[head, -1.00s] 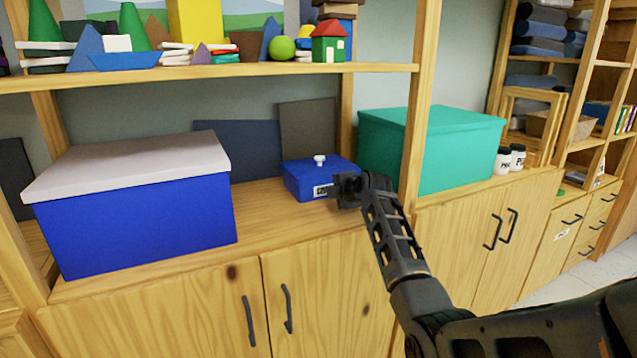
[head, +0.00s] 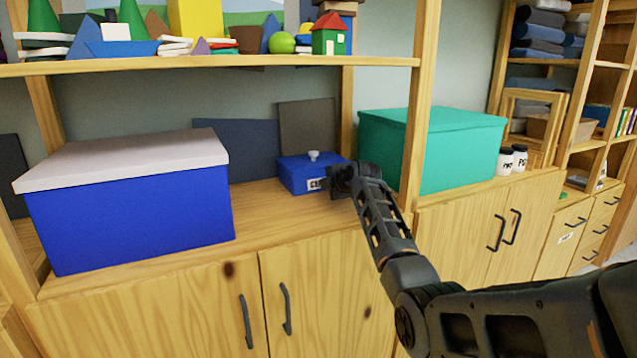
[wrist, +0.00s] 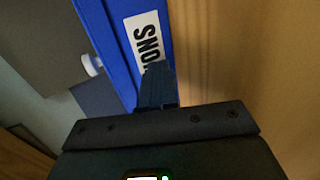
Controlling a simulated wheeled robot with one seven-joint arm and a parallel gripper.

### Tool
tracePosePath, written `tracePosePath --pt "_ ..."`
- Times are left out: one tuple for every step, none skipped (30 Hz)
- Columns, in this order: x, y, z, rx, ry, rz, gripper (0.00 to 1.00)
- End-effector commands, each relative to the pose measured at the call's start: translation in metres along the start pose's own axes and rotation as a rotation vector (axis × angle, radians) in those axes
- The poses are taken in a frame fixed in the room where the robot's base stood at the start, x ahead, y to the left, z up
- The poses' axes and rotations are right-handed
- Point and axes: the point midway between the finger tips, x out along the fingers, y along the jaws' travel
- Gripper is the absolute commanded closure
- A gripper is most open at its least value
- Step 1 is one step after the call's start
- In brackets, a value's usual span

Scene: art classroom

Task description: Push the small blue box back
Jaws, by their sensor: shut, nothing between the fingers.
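The small blue box (head: 303,175) with a white knob and a white label stands on the wooden cabinet top, between the large blue box and the green box. Its back is close to the dark panels behind it. My gripper (head: 332,181) is shut and empty at the box's front, by the right part of the label. In the wrist view the small blue box (wrist: 112,38) runs up from my gripper (wrist: 157,84), whose fingertips overlap the label's end and appear to touch the front face.
A large blue box (head: 135,215) with a grey lid stands at left. A green box (head: 455,150) stands at right, beyond a wooden post (head: 417,110). Dark panels (head: 306,127) lean on the wall behind. A shelf (head: 230,66) with toys hangs above.

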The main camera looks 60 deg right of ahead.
Motion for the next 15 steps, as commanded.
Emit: tracePosePath --pt "0.003 -0.001 0.000 0.000 0.000 0.000 1.00" --pt "0.004 0.000 0.000 0.000 0.000 0.000 1.00" --pt "0.006 0.000 0.000 0.000 0.000 0.000 1.00" --pt "0.007 0.001 0.000 0.000 0.001 0.000 1.00" --pt "0.009 0.002 -0.001 0.000 0.001 0.001 1.00" --pt "0.010 0.003 -0.001 0.000 0.001 0.001 1.00" --pt "0.012 0.003 -0.001 0.000 0.001 0.000 1.00" --pt "0.013 0.004 -0.001 0.000 0.001 0.000 1.00" --pt "0.015 0.004 -0.001 0.000 0.001 0.000 1.00" --pt "0.016 0.005 -0.001 0.000 0.001 0.001 1.00" --pt "0.017 0.006 -0.001 0.000 0.001 0.001 1.00" --pt "0.015 0.007 -0.001 0.000 0.001 0.001 1.00" --pt "0.015 0.007 -0.001 0.000 0.001 0.000 1.00" --pt "0.014 0.007 0.000 0.000 0.001 0.000 1.00" --pt "0.013 0.007 0.000 0.000 0.001 0.000 1.00"
